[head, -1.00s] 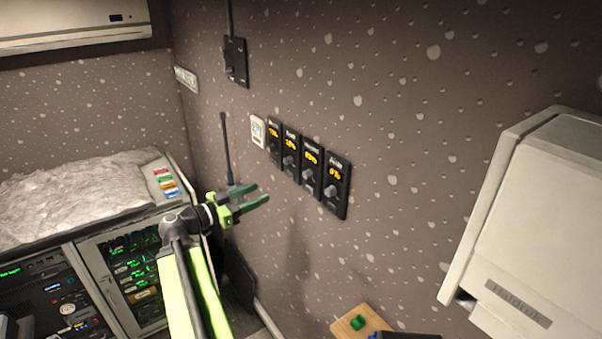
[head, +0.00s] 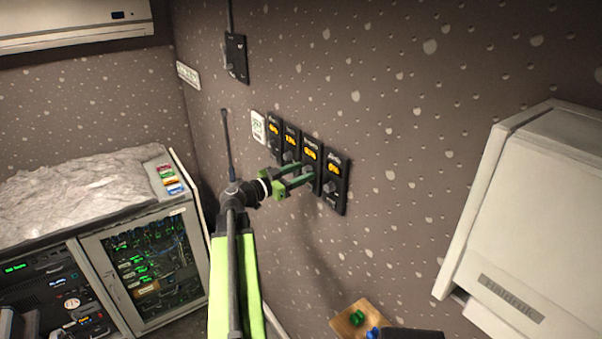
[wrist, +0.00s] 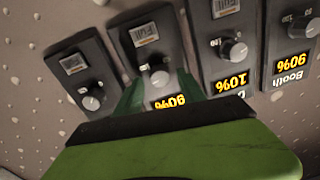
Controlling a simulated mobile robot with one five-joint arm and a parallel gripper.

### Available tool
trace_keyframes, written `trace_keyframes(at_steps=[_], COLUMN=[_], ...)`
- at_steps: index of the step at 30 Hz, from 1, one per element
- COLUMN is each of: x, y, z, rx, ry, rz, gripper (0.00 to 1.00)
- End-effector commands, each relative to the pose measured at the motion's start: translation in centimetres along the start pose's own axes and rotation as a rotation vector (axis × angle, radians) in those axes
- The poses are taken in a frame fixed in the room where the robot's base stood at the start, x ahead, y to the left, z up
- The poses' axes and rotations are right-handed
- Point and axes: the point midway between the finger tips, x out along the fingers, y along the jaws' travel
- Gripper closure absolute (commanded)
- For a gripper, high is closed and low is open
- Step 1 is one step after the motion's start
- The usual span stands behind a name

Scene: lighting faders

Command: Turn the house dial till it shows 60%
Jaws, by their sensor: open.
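Several black dial panels sit in a row on the wall. I cannot read which is labelled house. The third panel from the left (head: 311,152) in the head view has my gripper (head: 306,174) at its lower part. In the wrist view, which is upside down, my gripper (wrist: 160,88) has its green fingers open on either side of that panel's round dial (wrist: 160,77). I cannot tell whether they touch it. Its display (wrist: 168,102) reads 60% or 90%; the panel's label is hidden. The fourth panel (head: 334,170) shows 0% in the head view.
The neighbouring panel with 10% (wrist: 231,82) and the Booth panel (wrist: 291,58) stand close beside in the wrist view. A white box (head: 525,220) juts out at the right. A rack cabinet (head: 145,262) stands at the left. A small wooden shelf (head: 346,318) is below.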

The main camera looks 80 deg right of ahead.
Motion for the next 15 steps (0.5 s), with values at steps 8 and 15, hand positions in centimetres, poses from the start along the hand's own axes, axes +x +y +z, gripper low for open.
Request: trace_keyframes(at_steps=[8,15], x=[-0.03,-0.02], y=[0.02,0.02], z=[0.00,-0.01], rx=[0.000,0.000], ry=[0.000,0.000], rz=[0.001,0.001], gripper=[0.78,1.00])
